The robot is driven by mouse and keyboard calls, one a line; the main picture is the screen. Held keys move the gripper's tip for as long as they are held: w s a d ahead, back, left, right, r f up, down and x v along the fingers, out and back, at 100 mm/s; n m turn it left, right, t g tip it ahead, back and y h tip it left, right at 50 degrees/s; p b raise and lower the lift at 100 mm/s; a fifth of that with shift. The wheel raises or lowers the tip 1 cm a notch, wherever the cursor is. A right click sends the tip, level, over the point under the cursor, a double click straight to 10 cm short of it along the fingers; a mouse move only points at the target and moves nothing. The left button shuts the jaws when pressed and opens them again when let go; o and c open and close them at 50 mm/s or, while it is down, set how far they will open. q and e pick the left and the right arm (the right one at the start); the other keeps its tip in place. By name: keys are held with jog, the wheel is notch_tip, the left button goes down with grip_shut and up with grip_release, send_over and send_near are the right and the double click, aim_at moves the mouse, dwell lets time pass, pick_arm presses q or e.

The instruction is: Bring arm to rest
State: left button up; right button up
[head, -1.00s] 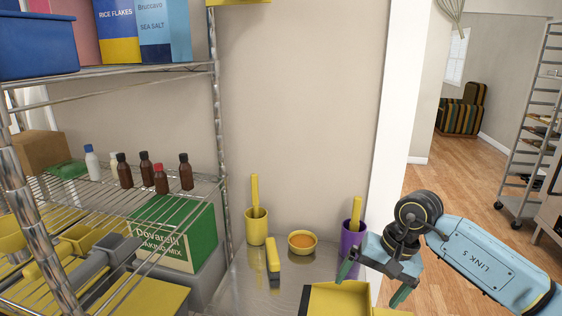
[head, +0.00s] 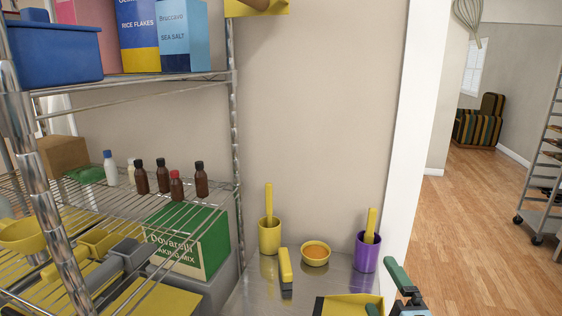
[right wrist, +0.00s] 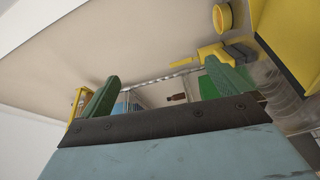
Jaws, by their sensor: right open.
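My right gripper (head: 388,290) shows at the bottom edge of the head view, right of the counter, with one green finger raised and most of the arm out of frame. In the right wrist view its two green fingers (right wrist: 163,88) stand well apart with nothing between them. A purple cup (head: 367,254) with a yellow-handled tool stands just behind and left of the gripper, apart from it. My left gripper is not in view.
The metal counter (head: 255,290) holds a yellow cup (head: 270,238), a bowl of orange contents (head: 315,254), a yellow-handled brush (head: 286,268) and a yellow tray (head: 350,303). Wire shelving (head: 234,130) stands left. Wood floor (head: 465,230) is open at the right, before a rack (head: 547,180).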

jog(key=s+d+f+m+g+h, duration=0.35)
jog(key=s+f+m+g, duration=0.45)
jog(key=s+f+m, duration=0.3)
jog(key=s+f+m+g+y, duration=0.35)
jog(key=s+f+g, duration=0.4)
jog(key=s, duration=0.55)
notch_tip(320, 180, down, 26)
jog(key=s+h, duration=0.1)
jog(key=s, duration=0.2)
jog(key=s+d+f+g, duration=0.2)
jog(key=s+f, duration=1.2)
jog(key=shift+s+d, duration=0.35)
jog(key=shift+d, duration=0.05)
jog(key=shift+m, duration=0.25)
